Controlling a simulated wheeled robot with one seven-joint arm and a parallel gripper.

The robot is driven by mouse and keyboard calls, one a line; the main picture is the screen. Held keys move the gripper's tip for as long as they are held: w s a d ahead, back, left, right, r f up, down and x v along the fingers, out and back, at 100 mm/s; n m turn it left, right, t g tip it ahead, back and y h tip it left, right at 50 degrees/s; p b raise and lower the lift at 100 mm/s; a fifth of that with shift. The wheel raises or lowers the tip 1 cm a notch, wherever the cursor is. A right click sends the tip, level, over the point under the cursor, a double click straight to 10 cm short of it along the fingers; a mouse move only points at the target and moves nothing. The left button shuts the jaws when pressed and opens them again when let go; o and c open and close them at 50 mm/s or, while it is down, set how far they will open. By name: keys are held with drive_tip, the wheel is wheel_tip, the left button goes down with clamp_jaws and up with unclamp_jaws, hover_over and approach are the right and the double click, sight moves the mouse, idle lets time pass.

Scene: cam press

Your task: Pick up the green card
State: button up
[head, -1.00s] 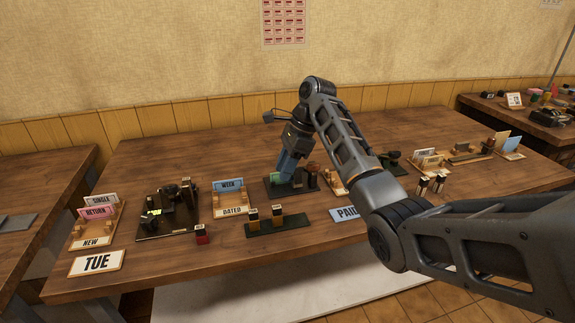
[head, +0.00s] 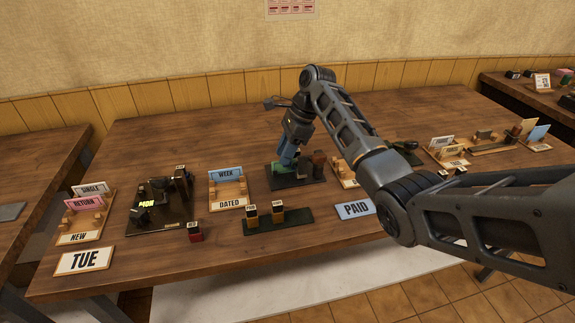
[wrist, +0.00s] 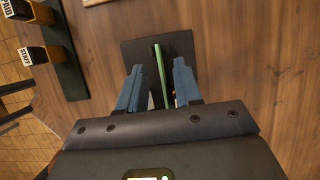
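The green card (wrist: 161,75) stands edge-on between the fingers in the wrist view, above a dark base (wrist: 183,47). In the head view a small green part of the card (head: 276,169) shows beside my fingers; the rest is hidden. My gripper (wrist: 158,88) points down over the card, its two blue fingers on either side with a gap on each side. In the head view my gripper (head: 287,158) is at the dark base (head: 296,182).
A brown-topped stamp (head: 319,160) stands close right of the gripper. A wooden WEEK/DATED holder (head: 228,190) is to the left. The table behind is clear.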

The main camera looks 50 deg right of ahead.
drive_tip(key=shift+x, duration=1.3)
drive_tip(key=shift+c, duration=0.4)
clamp_jaws()
